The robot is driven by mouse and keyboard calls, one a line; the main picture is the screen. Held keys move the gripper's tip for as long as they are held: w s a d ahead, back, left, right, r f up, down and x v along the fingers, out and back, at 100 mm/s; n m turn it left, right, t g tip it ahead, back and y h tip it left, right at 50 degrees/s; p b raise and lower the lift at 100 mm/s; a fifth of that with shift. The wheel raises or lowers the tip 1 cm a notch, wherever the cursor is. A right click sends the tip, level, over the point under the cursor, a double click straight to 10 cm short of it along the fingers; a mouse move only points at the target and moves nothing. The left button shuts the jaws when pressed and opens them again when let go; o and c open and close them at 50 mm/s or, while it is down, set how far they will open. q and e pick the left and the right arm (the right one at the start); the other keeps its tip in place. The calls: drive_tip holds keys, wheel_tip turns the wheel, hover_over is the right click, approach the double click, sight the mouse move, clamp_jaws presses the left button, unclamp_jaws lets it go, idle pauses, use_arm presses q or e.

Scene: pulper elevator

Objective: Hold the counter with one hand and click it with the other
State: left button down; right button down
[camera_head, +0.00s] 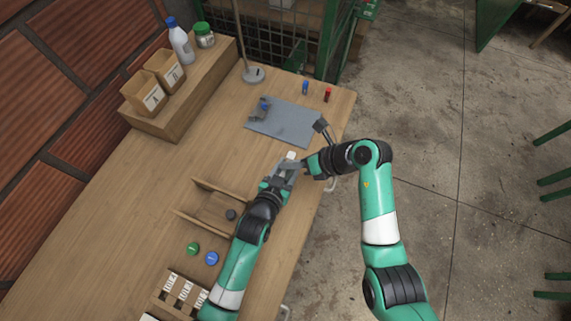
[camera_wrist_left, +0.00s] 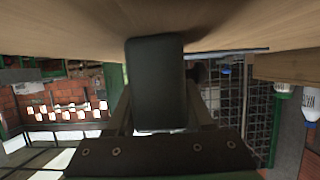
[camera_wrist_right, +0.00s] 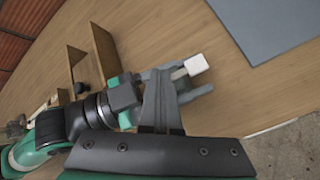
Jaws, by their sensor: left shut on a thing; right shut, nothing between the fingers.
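The counter (camera_head: 291,155) shows as a small pale block at the tip of my left gripper (camera_head: 286,168), which is shut on it above the table. In the left wrist view the counter (camera_wrist_left: 157,75) is a large dark block between the fingers. In the right wrist view the counter's white end (camera_wrist_right: 196,64) sticks out past the left fingers. My right gripper (camera_head: 303,166) is shut and empty, just right of the counter in the head view. Its closed fingers (camera_wrist_right: 160,78) overlap the left gripper in the right wrist view; I cannot tell whether they touch the counter.
A grey mat (camera_head: 283,122) with a small blue-grey item lies beyond the grippers. A wooden tray (camera_head: 205,207) and green (camera_head: 193,248) and blue (camera_head: 212,258) discs are to the left. The table's right edge is close.

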drive_tip(key=shift+s+r, duration=0.1)
drive_tip(key=shift+r, duration=0.7)
wheel_tip(320, 180, up, 5)
idle(0.6)
use_arm(q)
drive_tip(key=shift+c, duration=1)
unclamp_jaws()
